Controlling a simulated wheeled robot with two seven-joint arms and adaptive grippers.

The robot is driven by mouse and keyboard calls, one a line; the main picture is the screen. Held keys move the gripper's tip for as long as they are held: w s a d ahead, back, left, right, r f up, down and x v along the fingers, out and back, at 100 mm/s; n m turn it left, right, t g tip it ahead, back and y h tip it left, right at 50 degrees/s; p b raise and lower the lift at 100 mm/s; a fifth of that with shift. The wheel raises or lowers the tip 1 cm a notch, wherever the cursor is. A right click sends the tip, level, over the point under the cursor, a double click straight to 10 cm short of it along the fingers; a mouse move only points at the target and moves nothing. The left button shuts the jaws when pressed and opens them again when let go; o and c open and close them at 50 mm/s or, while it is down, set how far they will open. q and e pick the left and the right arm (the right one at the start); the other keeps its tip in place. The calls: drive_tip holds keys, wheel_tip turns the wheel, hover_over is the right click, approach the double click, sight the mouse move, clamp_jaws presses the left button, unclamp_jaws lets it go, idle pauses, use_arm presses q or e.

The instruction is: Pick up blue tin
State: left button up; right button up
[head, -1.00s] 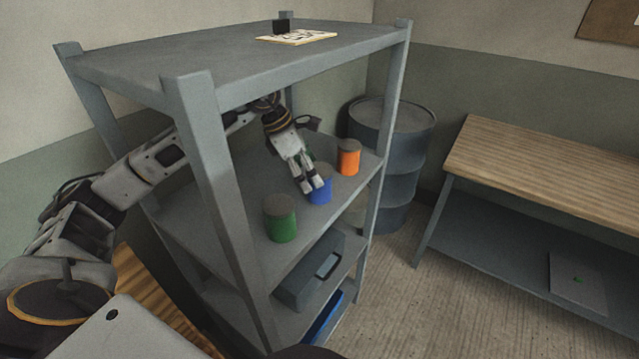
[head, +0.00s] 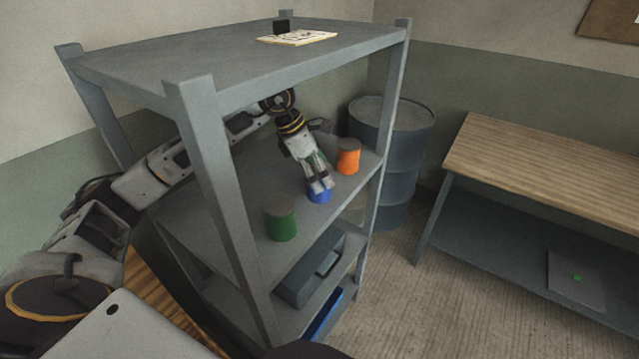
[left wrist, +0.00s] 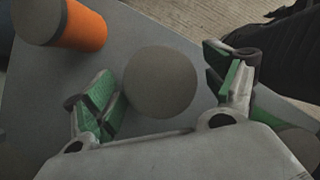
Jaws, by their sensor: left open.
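The blue tin (head: 319,196) stands on the middle shelf between a green tin and an orange tin. My left gripper (head: 318,184) is over it and hides most of it in the head view. In the left wrist view the tin's round grey lid (left wrist: 160,82) lies between the two green-padded fingers of my left gripper (left wrist: 165,95). The fingers are spread open. The left finger is close to the lid's edge; a wider gap shows on the right. I cannot tell whether either finger touches the tin. My right gripper is not in view.
The orange tin (head: 348,156) stands behind to the right, the green tin (head: 280,217) in front to the left. The upper shelf (head: 190,58) and grey posts (head: 208,150) surround my arm. A drum (head: 400,130) and a workbench (head: 560,180) stand to the right.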

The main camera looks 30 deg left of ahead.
sight(332, 193)
use_arm(q)
drive_tip(key=x, duration=0.3)
drive_tip(key=shift+f, duration=0.15)
drive_tip(key=shift+w+d+f, duration=0.15)
drive_tip(key=shift+f, duration=0.25)
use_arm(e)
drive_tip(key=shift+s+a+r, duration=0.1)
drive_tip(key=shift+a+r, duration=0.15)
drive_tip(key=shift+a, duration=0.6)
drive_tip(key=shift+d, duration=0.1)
